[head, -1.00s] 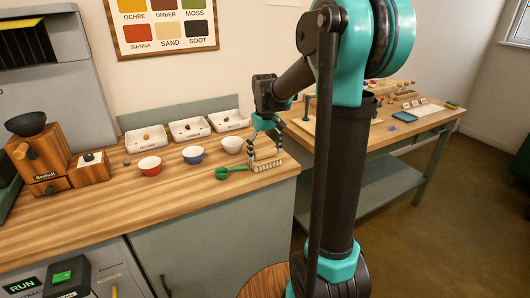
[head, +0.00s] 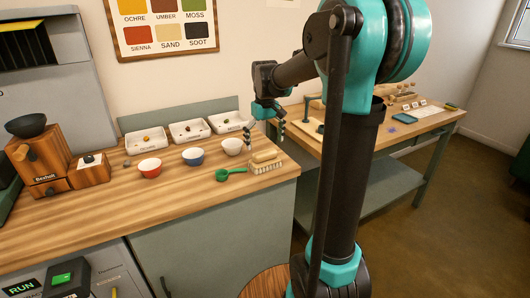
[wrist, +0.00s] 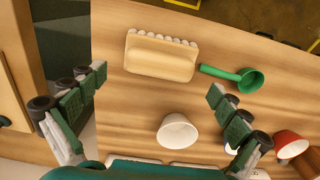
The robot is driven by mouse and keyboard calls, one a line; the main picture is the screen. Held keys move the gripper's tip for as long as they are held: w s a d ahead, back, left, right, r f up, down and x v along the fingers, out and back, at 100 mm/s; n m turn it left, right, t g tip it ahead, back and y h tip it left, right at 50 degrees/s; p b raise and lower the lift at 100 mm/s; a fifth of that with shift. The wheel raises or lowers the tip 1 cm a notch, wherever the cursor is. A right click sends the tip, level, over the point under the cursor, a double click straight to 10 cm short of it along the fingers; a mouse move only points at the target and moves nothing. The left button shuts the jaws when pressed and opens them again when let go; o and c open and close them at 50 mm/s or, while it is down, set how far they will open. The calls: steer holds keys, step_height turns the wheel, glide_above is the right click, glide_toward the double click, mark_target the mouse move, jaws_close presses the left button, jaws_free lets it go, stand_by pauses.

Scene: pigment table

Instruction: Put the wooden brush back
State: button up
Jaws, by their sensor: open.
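The wooden brush (head: 266,157) rests bristles down near the right end of the wooden counter, just right of the green scoop (head: 231,174). In the wrist view the brush (wrist: 160,59) shows its pale wooden back from above, with a row of whitish bristle tufts along its far edge. My gripper (head: 266,130) is above the brush, its fingers spread and empty, apart from it. In the wrist view the open fingers (wrist: 160,86) stand on either side, with bare counter between them.
A white bowl (head: 232,146), a blue bowl (head: 193,157) and a red bowl (head: 149,168) stand left of the brush. White trays (head: 189,131) line the back. A wooden grinder (head: 42,160) is at left. A second table (head: 440,122) stands at right.

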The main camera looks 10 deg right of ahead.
mark_target(265, 152)
step_height(265, 152, up, 7)
steer(key=s+d+f+m+t, duration=0.1)
steer(key=s+d+f+t, duration=0.1)
steer(key=s+f, duration=0.9)
steer(key=s+d+f+m+t, duration=0.2)
steer(key=s+f, duration=0.9)
steer(key=shift+f+m, duration=0.3)
steer(key=shift+f, duration=0.1)
